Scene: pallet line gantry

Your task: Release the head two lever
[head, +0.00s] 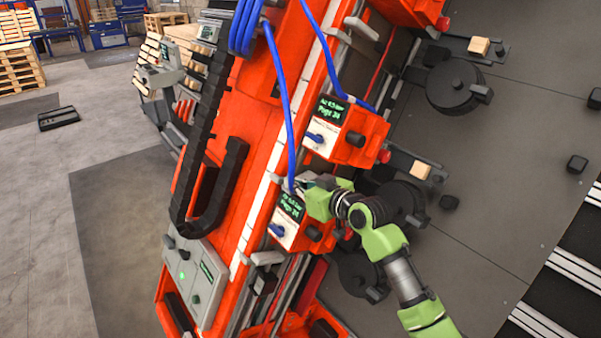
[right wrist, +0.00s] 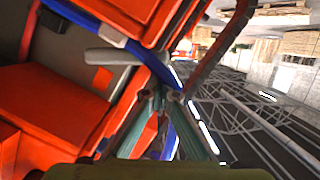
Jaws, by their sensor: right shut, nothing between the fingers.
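Two orange machine heads with green-text displays show in the head view, a middle one (head: 360,125) and a lower one (head: 310,235); I cannot tell by a number which is head two. My right gripper (head: 303,185) is at the top of the lower head, beside a blue hose. In the right wrist view its fingers (right wrist: 166,97) are together with nothing held. A light grey lever bar (right wrist: 115,57) sticks out just left of the fingertips; whether they touch is unclear. In the head view the gripper largely covers this spot. My left gripper is out of view.
Blue hoses (head: 285,95) run down to the heads. A black cable chain (head: 205,125) and a grey control box (head: 195,280) are on the gantry's left. Round black discs (head: 455,85) sit at right. Open floor (head: 110,150) lies left, with stacked pallets (head: 18,65) behind.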

